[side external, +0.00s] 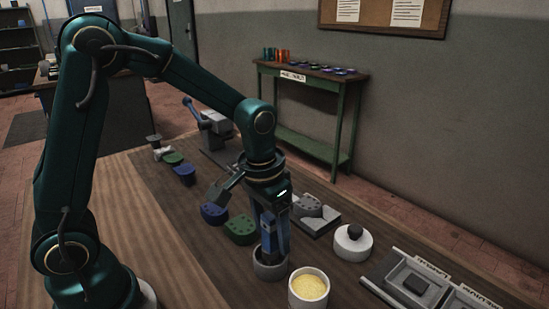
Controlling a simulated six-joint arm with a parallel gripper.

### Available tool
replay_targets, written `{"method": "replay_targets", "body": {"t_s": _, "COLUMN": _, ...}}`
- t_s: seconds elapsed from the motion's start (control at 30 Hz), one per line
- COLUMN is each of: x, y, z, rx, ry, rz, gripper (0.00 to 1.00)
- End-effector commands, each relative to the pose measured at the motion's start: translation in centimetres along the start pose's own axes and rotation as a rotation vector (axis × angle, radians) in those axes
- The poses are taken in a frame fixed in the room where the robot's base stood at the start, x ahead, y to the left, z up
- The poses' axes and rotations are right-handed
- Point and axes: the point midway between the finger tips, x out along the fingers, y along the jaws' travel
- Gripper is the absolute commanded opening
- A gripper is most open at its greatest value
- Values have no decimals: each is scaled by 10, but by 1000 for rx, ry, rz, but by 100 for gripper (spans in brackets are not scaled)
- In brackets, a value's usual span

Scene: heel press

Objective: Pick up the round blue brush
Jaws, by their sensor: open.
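My gripper (271,238) points straight down over a round grey cup (270,267) at the front middle of the bench. Its jaws are open, with the fingertips at or just above the cup's rim. A blue upright part shows between and beside the dark fingers. I cannot tell whether it is the round blue brush or part of the gripper. The inside of the cup is mostly hidden by the fingers. No other round blue brush can be made out clearly.
A white tub with yellow contents (309,287) stands close at the right front. A white round piece with a dark knob (353,242) and labelled trays (418,283) lie further right. Blue (213,213) and green (240,230) heel-shaped pieces lie left, a grey block (316,217) behind.

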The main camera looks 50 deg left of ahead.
Motion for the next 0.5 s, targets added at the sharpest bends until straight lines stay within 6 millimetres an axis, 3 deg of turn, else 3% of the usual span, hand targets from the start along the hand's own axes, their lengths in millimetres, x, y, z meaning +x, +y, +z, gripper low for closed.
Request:
{"method": "replay_targets", "body": {"t_s": 0.37, "x": 10, "y": 0, "z": 0, "rx": 0, "ry": 1, "rz": 0, "gripper": 70}}
{"method": "replay_targets", "body": {"t_s": 0.4, "x": 10, "y": 0, "z": 0, "rx": 0, "ry": 1, "rz": 0, "gripper": 62}}
{"method": "replay_targets", "body": {"t_s": 0.5, "x": 10, "y": 0, "z": 0, "rx": 0, "ry": 1, "rz": 0, "gripper": 24}}
